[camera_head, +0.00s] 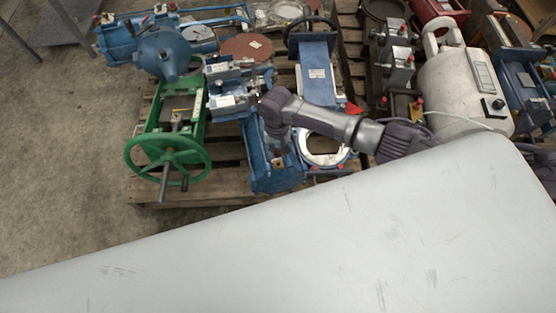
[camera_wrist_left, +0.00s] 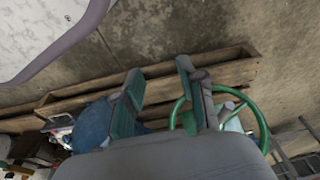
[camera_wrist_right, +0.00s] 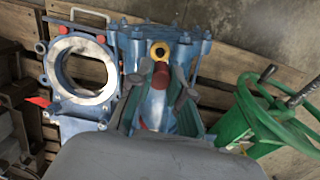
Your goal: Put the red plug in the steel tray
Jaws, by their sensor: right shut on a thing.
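The red plug (camera_wrist_right: 160,76) shows in the right wrist view between the fingertips of my right gripper (camera_wrist_right: 164,72). That gripper is shut on it, just in front of a yellow ring (camera_wrist_right: 159,50) on a blue machine part (camera_wrist_right: 130,45). I cannot tell whether the plug touches the ring. In the head view my right gripper (camera_head: 277,146) points down over the blue part (camera_head: 262,172), and the plug is not clear there. My left gripper (camera_wrist_left: 160,67) is open and empty in the left wrist view. I cannot make out a steel tray in any view.
A large pale grey surface (camera_head: 330,245) fills the head view's foreground and is bare. A green valve with a handwheel (camera_head: 168,160) stands left of my right gripper. A blue flange with a round opening (camera_wrist_right: 52,75) is beside the blue part. Other machine parts crowd the wooden pallets.

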